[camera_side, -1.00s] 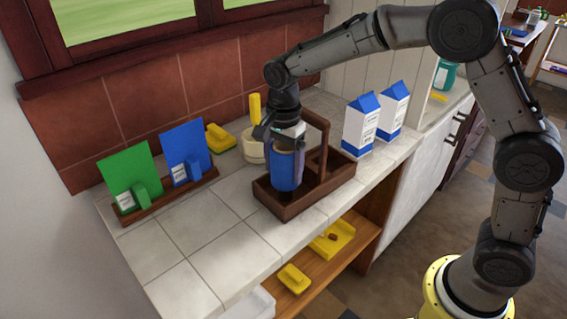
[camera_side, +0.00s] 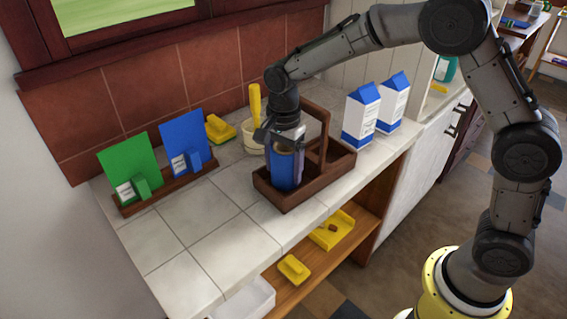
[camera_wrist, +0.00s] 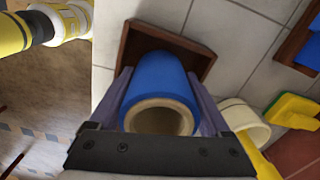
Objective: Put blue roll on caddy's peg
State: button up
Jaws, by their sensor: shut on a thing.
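The blue roll (camera_side: 283,170) is held upright between the fingers of my gripper (camera_side: 284,152), inside the near-left part of the brown wooden caddy (camera_side: 283,203). In the wrist view the blue roll (camera_wrist: 155,82) shows its pale hollow core facing the camera, and my gripper (camera_wrist: 160,105) has a finger on each side of it. My gripper is shut on the roll. The caddy (camera_wrist: 197,52) surrounds the far end of the roll in that view. The peg is hidden, so I cannot tell whether the roll is around it.
The caddy's tall handle (camera_side: 325,130) rises just right of the gripper. Two blue-topped cartons (camera_side: 362,115) stand to the right. Green (camera_side: 128,165) and blue (camera_side: 186,140) boards stand left. The front-left counter is clear.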

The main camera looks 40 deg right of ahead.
jog(key=shift+f, duration=1)
dwell(0.3)
jog(key=o, duration=1.2)
notch_tip(320, 180, up, 14)
jog(key=shift+f, duration=0.1)
jog(key=shift+r, duration=5.05)
